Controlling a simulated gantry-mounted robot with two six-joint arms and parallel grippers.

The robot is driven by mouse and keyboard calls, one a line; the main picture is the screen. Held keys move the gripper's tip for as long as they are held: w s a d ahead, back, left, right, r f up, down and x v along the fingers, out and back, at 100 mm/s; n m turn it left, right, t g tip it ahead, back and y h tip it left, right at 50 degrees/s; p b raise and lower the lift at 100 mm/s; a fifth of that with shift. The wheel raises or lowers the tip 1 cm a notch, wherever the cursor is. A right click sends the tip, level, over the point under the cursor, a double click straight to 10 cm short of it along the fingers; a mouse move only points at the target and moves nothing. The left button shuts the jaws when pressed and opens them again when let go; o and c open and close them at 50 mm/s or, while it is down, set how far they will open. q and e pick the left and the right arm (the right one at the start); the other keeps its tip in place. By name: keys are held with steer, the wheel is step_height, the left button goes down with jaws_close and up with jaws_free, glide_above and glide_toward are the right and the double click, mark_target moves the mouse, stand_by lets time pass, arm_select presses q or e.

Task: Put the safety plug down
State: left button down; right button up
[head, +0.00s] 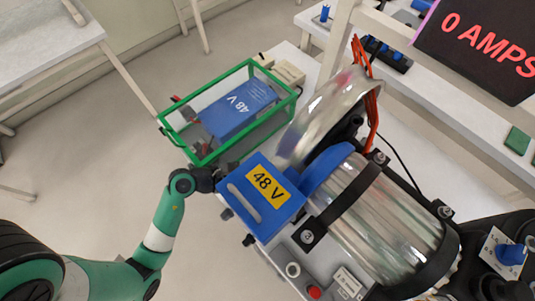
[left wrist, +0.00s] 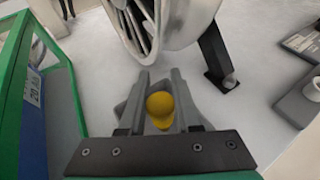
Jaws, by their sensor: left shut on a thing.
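The safety plug appears to be the grey piece with a round yellow knob (left wrist: 160,104) in the left wrist view. It sits between the two grey fingers of my left gripper (left wrist: 160,88), which is shut on it. In the head view my left gripper (head: 208,179) is at the left edge of the blue 48 V box (head: 268,207), between it and the green-framed case. Its fingertips and the plug are hidden there. I cannot tell whether the plug touches anything below. My right gripper is not in view.
The green-framed case (head: 187,152) holds a blue 48 V block (head: 240,108); its green edge (left wrist: 18,75) is close on the left in the wrist view. A large metal cylinder (head: 385,215) and a tilted round cover (head: 325,110) stand to the right. Floor at left is open.

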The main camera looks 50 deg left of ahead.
arm_select(q)
step_height(320, 180, down, 2)
steer(key=shift+f+b, duration=0.25)
steer(key=shift+b, duration=0.15)
steer(key=shift+r, duration=0.15)
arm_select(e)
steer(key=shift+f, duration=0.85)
arm_select(q)
steer(key=c, duration=0.6)
jaws_free()
